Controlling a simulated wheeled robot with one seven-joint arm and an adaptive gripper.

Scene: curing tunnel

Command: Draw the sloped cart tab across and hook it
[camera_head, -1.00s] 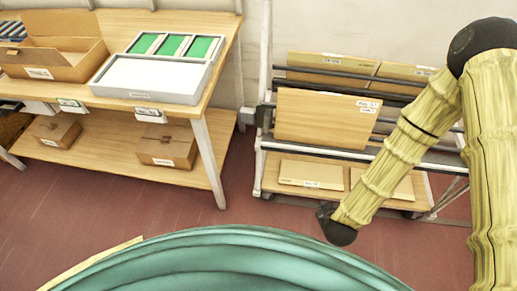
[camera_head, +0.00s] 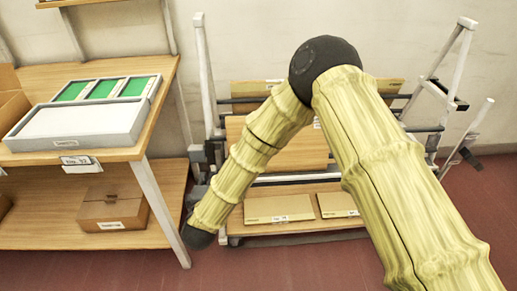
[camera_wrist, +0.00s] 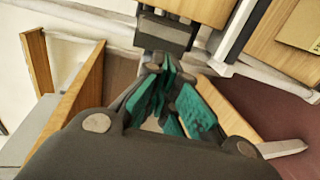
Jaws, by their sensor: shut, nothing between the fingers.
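The cart (camera_head: 288,179) stands against the wall in the head view, with pale posts, dark rails and a wooden lower shelf. A grey block (camera_head: 198,152) sits at the foot of its left post. Sloped pale bars (camera_head: 472,138) stand at its right end. I cannot tell for sure which part is the tab. My gripper (camera_wrist: 164,66) shows in the wrist view with its teal-padded fingers together and empty. Its tips are close below a dark grey block (camera_wrist: 166,34); contact is unclear.
A wooden workbench (camera_head: 160,82) stands left of the cart. It holds a white tray (camera_head: 80,125) with green panels, and a carton (camera_head: 112,209) is on its lower shelf. Flat boxes (camera_head: 279,208) lie on the cart's shelf. The bench leg is close to my arm.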

